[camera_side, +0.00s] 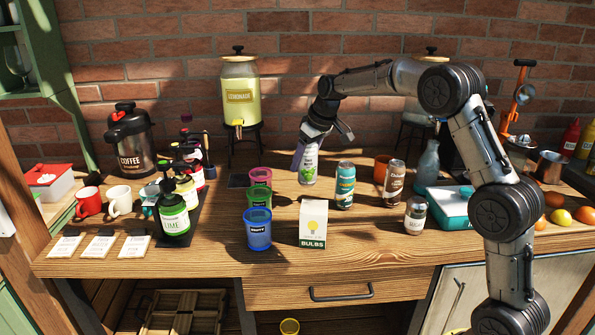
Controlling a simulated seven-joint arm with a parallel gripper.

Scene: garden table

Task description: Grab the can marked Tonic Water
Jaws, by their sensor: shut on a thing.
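My gripper (312,147) is at the middle of the table, pointing down, shut on a white and green can (309,168). Its fingers cover the can's upper part. The can is roughly upright; its label is too small to read surely, and I cannot tell if its base touches the wood. A teal can (345,187) stands to its right, with a dark brown can (395,180) further right. A grey can (415,216) stands nearer the front. I cannot surely read Tonic Water on any can.
A white bulbs box (313,226) stands in front of the held can. Pink (260,177), green (258,197) and blue (258,232) cups stand to its left. A lemonade dispenser (240,92) is behind. A teal box (452,209) lies right.

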